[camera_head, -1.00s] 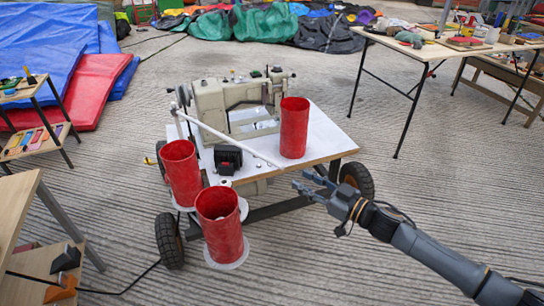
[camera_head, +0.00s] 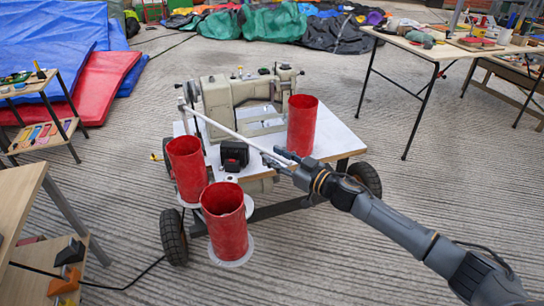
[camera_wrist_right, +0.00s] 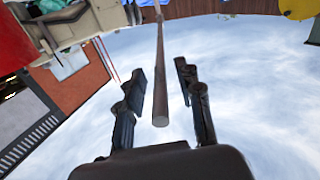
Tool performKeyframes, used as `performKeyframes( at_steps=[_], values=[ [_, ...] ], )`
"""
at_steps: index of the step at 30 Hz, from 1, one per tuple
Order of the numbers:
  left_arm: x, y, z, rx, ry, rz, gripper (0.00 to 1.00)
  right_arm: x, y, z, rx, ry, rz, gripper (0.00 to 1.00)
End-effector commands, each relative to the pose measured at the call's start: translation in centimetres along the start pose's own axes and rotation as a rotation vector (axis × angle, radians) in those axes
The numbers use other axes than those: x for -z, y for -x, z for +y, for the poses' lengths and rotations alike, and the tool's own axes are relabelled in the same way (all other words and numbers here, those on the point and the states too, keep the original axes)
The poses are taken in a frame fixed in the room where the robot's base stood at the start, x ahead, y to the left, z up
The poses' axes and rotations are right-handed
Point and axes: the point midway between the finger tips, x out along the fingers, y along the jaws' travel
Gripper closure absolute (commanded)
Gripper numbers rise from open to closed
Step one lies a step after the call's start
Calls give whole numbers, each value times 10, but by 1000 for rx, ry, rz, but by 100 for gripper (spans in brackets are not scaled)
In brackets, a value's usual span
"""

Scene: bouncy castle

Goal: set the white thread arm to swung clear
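The white thread arm (camera_head: 222,125) is a long thin rod. It runs from a post at the left of the sewing machine (camera_head: 243,100) across the cart's white top, slanting down to the right. My right gripper (camera_head: 275,157) is at the rod's free end, in front of a red cylinder. In the right wrist view the thread arm (camera_wrist_right: 160,60) looks dark and passes between the two fingers of my right gripper (camera_wrist_right: 161,82). The fingers are open, with a gap on both sides of the rod. My left gripper is not in view.
One red cylinder (camera_head: 302,125) stands on the cart top (camera_head: 335,135). Two more red cylinders (camera_head: 186,168) (camera_head: 225,222) stand at its front left. A black box (camera_head: 235,156) sits near the rod. A table (camera_head: 455,50) stands at the right; the floor before it is clear.

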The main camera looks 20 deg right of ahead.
Motion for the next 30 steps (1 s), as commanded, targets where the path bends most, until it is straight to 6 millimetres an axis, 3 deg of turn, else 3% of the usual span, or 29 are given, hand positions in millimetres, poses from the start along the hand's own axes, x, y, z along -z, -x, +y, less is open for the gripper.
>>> performKeyframes(
  at_steps=[6, 14, 15, 20, 30],
  values=[
    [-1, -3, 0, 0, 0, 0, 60, 0, -15, 0, 0, 0, 0, 64],
    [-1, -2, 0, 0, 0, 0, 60, 0, -16, 0, 0, 0, -1, 64],
    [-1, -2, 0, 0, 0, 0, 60, 0, -16, 0, 0, 0, -1, 66],
    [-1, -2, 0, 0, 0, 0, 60, 0, -16, 0, 0, 0, -1, 99],
    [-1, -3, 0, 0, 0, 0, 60, 0, -15, 1, 0, 0, -1, 100]
  ],
)
